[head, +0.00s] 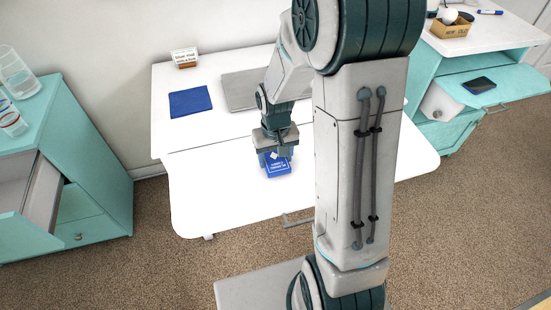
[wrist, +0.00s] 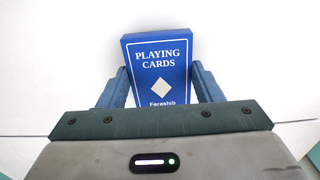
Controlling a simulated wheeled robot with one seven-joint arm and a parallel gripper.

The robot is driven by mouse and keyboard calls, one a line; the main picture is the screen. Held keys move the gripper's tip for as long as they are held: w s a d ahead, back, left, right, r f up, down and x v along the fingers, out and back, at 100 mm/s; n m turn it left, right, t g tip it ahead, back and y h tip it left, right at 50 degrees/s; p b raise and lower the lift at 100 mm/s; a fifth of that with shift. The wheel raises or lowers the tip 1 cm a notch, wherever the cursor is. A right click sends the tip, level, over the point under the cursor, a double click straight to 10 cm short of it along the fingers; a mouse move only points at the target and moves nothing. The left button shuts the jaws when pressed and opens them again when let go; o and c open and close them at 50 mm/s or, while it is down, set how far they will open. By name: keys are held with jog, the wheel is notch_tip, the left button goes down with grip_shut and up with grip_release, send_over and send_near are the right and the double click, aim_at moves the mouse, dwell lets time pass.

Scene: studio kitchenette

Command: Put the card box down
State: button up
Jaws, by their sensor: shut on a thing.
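The card box (wrist: 158,68) is blue with white lettering that reads "PLAYING CARDS" and a white diamond. In the wrist view it sits between the two blue fingers of my gripper (wrist: 160,88), which is shut on it. The lower part of the box is hidden by the gripper body. In the head view the card box (head: 279,167) shows just below my gripper (head: 274,155), over the front part of the white table (head: 215,205). I cannot tell whether the box touches the table top.
A blue cloth or mat (head: 190,102), a grey flat panel (head: 240,92) and a small sign (head: 184,57) are on the table's back part. Teal cabinets stand left (head: 95,185) and right (head: 455,130), both with open drawers. The table's front left is clear.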

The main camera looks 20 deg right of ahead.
aim_at(276, 160)
jog(key=shift+f, duration=0.6)
jog(key=shift+f, duration=0.1)
jog(key=shift+f, duration=0.15)
jog(key=o, duration=1)
jog(key=shift+r, duration=0.2)
notch_tip(276, 160, up, 11)
jog(key=p, duration=0.1)
jog(key=s+r, duration=0.2)
jog(key=s, duration=0.2)
jog(key=s+r+t, duration=0.1)
jog(key=s+r, duration=0.2)
jog(key=s, duration=0.2)
jog(key=s+r+t, duration=0.1)
jog(key=s+r, duration=0.1)
jog(key=s, duration=0.2)
jog(key=shift+s+a+r, duration=0.25)
jog(key=shift+s+r, duration=0.05)
jog(key=shift+s, duration=0.1)
